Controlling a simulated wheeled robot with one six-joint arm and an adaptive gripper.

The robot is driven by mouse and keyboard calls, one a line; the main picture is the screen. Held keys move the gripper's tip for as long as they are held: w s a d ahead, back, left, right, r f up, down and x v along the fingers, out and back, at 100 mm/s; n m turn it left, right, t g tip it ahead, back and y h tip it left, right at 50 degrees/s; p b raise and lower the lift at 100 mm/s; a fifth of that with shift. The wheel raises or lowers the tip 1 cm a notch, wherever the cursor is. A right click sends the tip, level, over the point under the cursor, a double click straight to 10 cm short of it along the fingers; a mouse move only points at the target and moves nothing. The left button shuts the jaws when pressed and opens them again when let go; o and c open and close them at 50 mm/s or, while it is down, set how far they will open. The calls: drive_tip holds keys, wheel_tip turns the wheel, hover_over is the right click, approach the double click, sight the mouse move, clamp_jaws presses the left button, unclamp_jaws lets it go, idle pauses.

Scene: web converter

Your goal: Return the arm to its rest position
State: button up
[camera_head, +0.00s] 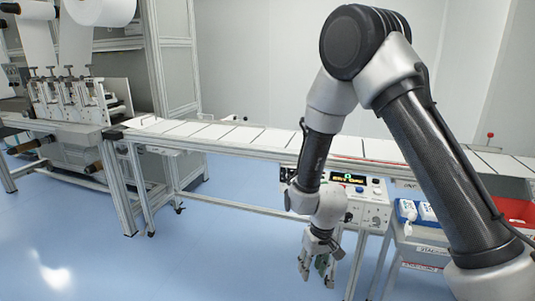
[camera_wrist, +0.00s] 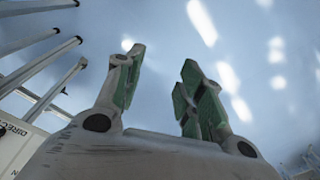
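My arm rises from the lower right of the head view, bends at a high elbow and hangs down in front of the conveyor. My gripper (camera_head: 316,278) is at its lower end, below the conveyor top and pointing down toward the blue floor. In the wrist view my gripper (camera_wrist: 162,62) has its two green-padded fingers spread apart, with nothing between them. Only floor with bright reflections shows beyond the fingertips.
The conveyor (camera_head: 228,133) with white sheets runs across behind my arm. A control box (camera_head: 366,199) with a display is close behind my wrist. A cart (camera_head: 415,242) with blue and red bins (camera_head: 518,211) stands at right. The floor (camera_head: 190,255) is clear at left.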

drive_tip(key=s+d+r+m+t, duration=0.1)
drive_tip(key=s+d+r, duration=0.4)
drive_tip(key=r, duration=0.7)
drive_tip(key=s+d+r+m+t, duration=0.1)
drive_tip(key=s+d+r+t, duration=0.1)
drive_tip(key=s+d+r, duration=0.4)
drive_tip(key=s+d+r+m+t+h, duration=0.1)
drive_tip(key=s+d+r, duration=0.5)
drive_tip(key=d+r, duration=0.6)
wheel_tip(320, 180, up, 6)
drive_tip(key=shift+s+f, duration=0.1)
drive_tip(key=shift+s, duration=0.05)
drive_tip(key=shift+d, duration=0.15)
